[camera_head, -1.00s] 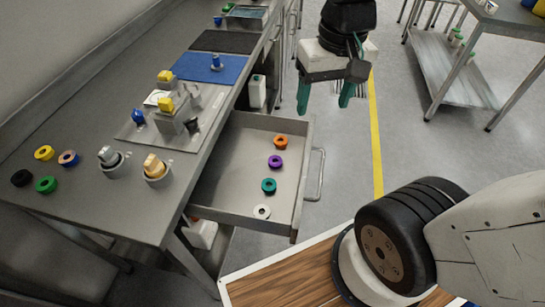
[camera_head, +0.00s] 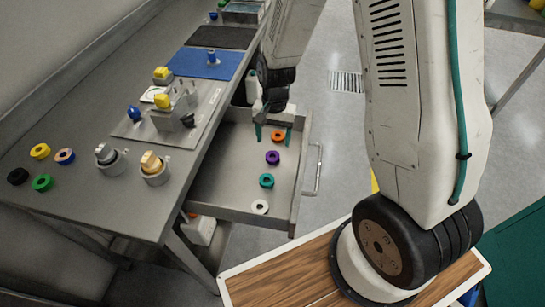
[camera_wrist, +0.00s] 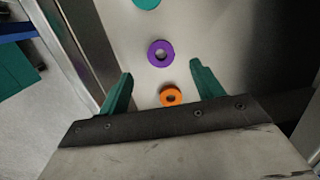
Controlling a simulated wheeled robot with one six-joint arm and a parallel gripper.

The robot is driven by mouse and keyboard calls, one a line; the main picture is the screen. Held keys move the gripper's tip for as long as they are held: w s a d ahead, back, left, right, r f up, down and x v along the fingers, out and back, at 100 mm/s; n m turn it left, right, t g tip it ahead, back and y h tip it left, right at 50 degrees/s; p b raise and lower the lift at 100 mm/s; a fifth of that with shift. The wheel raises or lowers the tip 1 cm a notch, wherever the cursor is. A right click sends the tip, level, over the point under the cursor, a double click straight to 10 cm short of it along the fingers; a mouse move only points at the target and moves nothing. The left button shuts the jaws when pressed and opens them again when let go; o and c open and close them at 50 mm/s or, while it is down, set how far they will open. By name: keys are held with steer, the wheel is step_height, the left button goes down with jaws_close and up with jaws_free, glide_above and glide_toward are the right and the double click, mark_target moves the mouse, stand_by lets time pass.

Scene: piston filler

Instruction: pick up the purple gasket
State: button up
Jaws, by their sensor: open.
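The purple gasket (camera_head: 272,158) lies flat in the open drawer, between the orange gasket (camera_head: 278,136) and the teal gasket (camera_head: 266,181). It also shows in the wrist view (camera_wrist: 160,53), beyond my fingertips and near the middle of the picture. My gripper (camera_head: 273,136) is open and empty over the far part of the drawer. In the wrist view its green fingers (camera_wrist: 157,80) are spread, with the orange gasket (camera_wrist: 171,96) showing between them. The purple gasket is fully visible and apart from the fingers.
The drawer (camera_head: 232,205) has a metal front wall and a handle on the right. A white gasket (camera_head: 260,206) lies nearest in it. The workbench (camera_head: 90,225) stands on the left, with several gaskets and fittings on it. The drawer floor left of the gaskets is clear.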

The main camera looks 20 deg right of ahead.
mark_target(273, 155)
steer(key=f, duration=0.6)
steer(key=shift+s+a+f, duration=0.15)
steer(key=shift+a+f, duration=0.05)
steer(key=shift+f, duration=0.15)
steer(key=c, duration=1.1)
